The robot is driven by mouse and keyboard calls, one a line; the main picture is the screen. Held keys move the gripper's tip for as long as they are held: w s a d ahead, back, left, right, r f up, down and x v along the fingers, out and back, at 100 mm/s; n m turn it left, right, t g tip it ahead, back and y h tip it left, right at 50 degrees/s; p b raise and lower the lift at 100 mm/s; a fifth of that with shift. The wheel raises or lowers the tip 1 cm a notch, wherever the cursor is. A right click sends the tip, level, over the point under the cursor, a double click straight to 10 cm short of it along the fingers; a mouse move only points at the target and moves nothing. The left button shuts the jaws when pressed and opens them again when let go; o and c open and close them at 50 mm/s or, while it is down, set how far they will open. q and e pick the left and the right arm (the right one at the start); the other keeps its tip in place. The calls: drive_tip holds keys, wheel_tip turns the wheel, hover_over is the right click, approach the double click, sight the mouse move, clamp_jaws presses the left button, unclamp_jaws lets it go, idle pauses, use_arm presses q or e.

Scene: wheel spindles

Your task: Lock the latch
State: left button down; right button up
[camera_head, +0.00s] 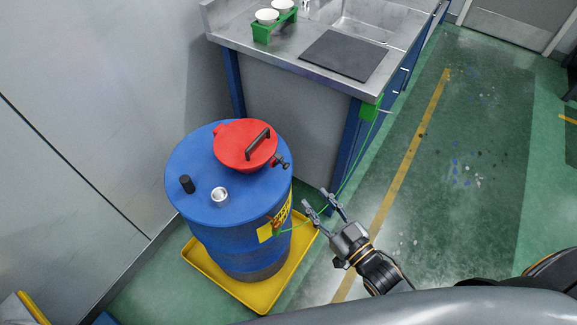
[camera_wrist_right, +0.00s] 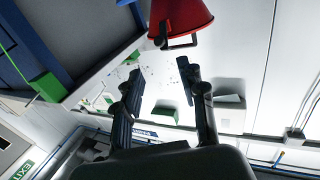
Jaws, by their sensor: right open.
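A red round funnel lid (camera_head: 240,146) with a black handle sits on top of a blue drum (camera_head: 215,225). A small dark latch (camera_head: 281,163) sticks out from the lid's right rim; whether it is locked is too small to tell. My right gripper (camera_head: 316,198) is open and empty, right of the drum and apart from the latch. In the right wrist view the red lid (camera_wrist_right: 185,18) shows at the top, beyond the open fingers (camera_wrist_right: 160,66), with a dark bracket-like part at its rim. My left gripper is not in view.
The drum stands in a yellow tray (camera_head: 218,285). A green wire (camera_head: 352,175) runs from the drum to a green clamp (camera_head: 371,108) on the bench, passing close to my right gripper. The steel bench (camera_head: 285,70) stands behind. Green floor (camera_head: 470,180) is open at right.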

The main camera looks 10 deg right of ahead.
drive_tip(key=x, duration=1.2)
drive_tip(key=shift+w+p, duration=0.2)
drive_tip(key=shift+p, duration=0.2)
drive_tip(key=shift+a, duration=0.1)
drive_tip(key=shift+r, duration=0.1)
clamp_jaws()
